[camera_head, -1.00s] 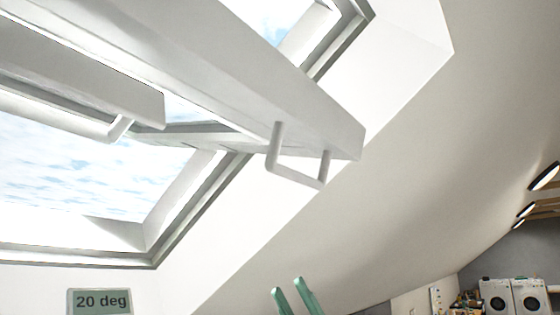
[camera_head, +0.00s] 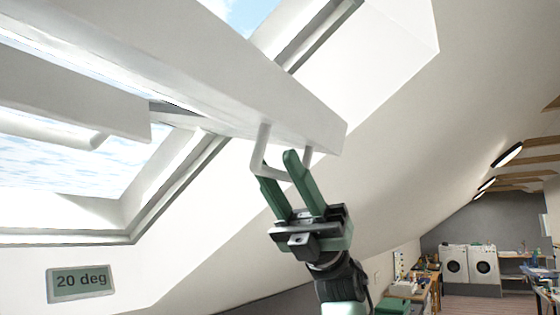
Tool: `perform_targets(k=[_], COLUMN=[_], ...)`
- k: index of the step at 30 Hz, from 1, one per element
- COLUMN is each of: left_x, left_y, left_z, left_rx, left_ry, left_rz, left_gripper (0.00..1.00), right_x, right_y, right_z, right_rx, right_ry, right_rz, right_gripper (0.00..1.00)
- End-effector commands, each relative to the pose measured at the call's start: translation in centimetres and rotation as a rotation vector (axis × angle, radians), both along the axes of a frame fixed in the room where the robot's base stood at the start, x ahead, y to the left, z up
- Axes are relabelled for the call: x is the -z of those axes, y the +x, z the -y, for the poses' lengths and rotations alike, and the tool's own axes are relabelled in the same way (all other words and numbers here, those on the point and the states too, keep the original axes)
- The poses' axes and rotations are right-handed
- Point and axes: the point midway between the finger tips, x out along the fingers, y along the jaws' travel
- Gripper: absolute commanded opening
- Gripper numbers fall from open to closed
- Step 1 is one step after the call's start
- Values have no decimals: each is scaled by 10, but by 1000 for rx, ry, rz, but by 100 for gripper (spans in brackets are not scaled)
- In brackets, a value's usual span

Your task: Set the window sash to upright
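The white window sash (camera_head: 190,65) hangs tilted across the upper left, out of line with its frame (camera_head: 170,195). A white U-shaped handle (camera_head: 261,150) hangs from its lower right end. My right gripper (camera_head: 278,168) reaches up to this handle, its green fingers spread. One finger overlaps the handle in the picture and the other is at its lower left, with the bar showing between them. Whether either finger touches the bar I cannot tell. A small display (camera_head: 80,282) on the wall reads "20 deg". My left gripper is not in view.
The white sloping ceiling (camera_head: 400,150) runs close behind the gripper. A second white bar (camera_head: 60,130) lies at the left of the window. Far off at the lower right are washing machines (camera_head: 470,263) and worktables with clutter.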

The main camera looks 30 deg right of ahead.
Motion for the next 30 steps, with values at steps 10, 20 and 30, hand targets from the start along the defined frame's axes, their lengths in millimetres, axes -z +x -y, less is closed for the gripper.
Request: perform_targets(k=[10, 20, 30], left_x=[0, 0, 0], left_y=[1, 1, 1], left_z=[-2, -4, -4], left_rx=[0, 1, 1], left_ry=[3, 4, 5], left_rz=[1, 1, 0], left_gripper=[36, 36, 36], right_x=[0, 0, -1], right_y=[0, 0, 0], right_z=[-1, -1, -1], right_rx=[0, 0, 1], right_ry=[0, 0, 0], right_rz=[-2, -2, -1], right_gripper=[12, 0, 0])
